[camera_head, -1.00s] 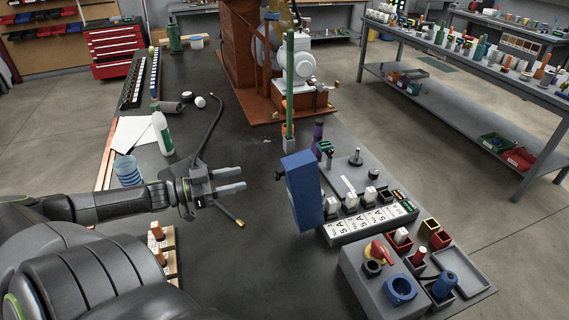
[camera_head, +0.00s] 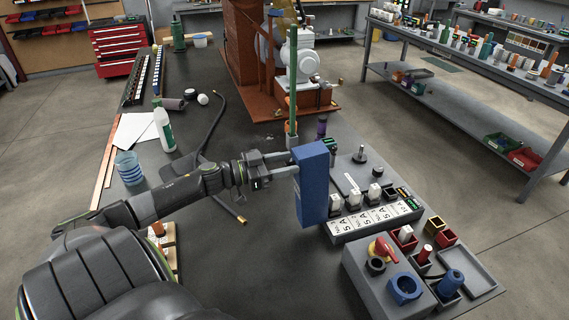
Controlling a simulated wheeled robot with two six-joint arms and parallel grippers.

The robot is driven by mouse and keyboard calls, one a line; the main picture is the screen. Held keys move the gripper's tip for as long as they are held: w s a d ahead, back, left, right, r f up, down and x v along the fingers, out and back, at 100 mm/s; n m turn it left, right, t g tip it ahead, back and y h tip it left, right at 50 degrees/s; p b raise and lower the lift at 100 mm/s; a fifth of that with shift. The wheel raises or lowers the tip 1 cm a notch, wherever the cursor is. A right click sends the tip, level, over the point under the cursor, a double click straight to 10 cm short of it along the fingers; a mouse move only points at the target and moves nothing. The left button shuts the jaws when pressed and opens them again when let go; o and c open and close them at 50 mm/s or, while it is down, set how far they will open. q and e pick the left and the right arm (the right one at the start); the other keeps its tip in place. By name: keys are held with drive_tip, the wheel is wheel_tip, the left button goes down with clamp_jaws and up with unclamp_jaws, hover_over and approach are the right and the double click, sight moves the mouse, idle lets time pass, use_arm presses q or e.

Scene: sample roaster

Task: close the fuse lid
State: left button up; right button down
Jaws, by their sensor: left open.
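The blue fuse lid (camera_head: 311,185) stands upright, open, at the left end of the grey fuse box (camera_head: 374,222), which has a row of labelled fuses with white tops. My left gripper (camera_head: 291,163) is open, its two fingers pointing right at the upper left side of the lid. The fingertips reach the lid's edge; I cannot tell whether they touch it or pass behind it. My right gripper is not in view.
A grey control box (camera_head: 385,275) with a red switch stands in front of the fuse box. A green rod (camera_head: 291,95) rises behind the lid. A white-green bottle (camera_head: 163,128) and blue cup (camera_head: 129,168) stand at left. The bench's front middle is clear.

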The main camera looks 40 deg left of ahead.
use_arm(q)
drive_tip(key=shift+w, duration=0.1)
drive_tip(key=shift+c, duration=0.3)
clamp_jaws()
drive_tip(key=shift+w+d+r+p, duration=0.2)
drive_tip(key=shift+p, duration=0.1)
idle(0.6)
